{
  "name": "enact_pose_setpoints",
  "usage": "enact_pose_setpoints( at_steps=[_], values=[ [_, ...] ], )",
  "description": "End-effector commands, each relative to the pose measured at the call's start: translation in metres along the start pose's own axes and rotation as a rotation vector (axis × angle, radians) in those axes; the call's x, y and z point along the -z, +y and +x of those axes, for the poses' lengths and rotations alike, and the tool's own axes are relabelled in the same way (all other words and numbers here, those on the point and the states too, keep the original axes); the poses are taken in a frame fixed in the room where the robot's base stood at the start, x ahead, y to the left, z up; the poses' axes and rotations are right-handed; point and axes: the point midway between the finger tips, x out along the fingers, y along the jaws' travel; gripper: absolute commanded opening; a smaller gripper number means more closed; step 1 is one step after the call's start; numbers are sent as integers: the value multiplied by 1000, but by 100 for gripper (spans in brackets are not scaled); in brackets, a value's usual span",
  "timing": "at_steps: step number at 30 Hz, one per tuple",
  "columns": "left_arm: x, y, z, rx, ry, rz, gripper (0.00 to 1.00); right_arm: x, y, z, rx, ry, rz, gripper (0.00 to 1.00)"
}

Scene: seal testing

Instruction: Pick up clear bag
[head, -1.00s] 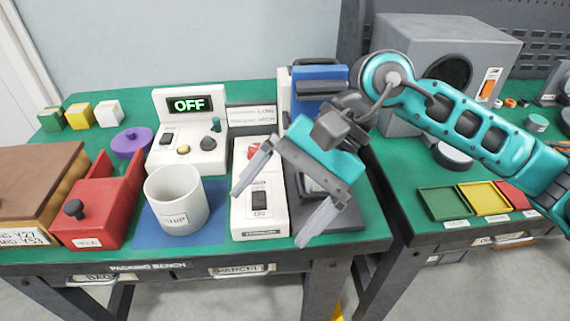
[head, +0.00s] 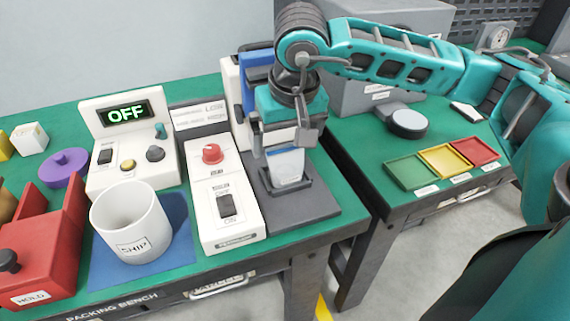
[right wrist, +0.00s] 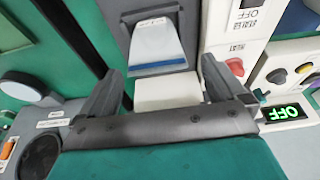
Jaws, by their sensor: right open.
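The clear bag (head: 287,166) is a small translucent pouch with a blue band near its top. It stands in a dark grey holder (head: 318,205) at the right end of the packing bench. It also shows in the right wrist view (right wrist: 158,50). My right gripper (head: 283,138) is open, pointing down just above and behind the bag in the head view. In the right wrist view its fingers (right wrist: 160,72) are spread to either side, with the bag beyond the tips and nothing held. My left gripper is not in view.
A white switch box (head: 228,225) with a red knob stands left of the holder. A white and blue upright unit (head: 232,85) is behind. A "SHIP" cup (head: 135,225) and red "HOLD" bin (head: 40,255) are further left. Coloured trays (head: 410,171) lie on the right bench.

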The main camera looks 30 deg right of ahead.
Motion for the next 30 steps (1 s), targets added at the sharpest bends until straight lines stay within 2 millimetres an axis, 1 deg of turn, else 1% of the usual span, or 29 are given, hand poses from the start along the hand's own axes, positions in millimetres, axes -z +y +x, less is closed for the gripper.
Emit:
enact_pose_setpoints(
  at_steps=[4,8,12,20,23,30],
  values=[
    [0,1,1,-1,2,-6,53,1,3,15,-1,-3,1,98],
    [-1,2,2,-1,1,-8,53,3,7,36,-2,-4,2,98],
    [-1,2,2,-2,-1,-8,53,3,6,51,0,-3,0,98],
    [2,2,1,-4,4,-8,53,4,5,53,2,-1,0,98],
    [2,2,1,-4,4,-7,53,4,5,53,2,-1,0,90],
    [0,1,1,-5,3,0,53,4,5,53,2,-1,0,67]
  ],
)
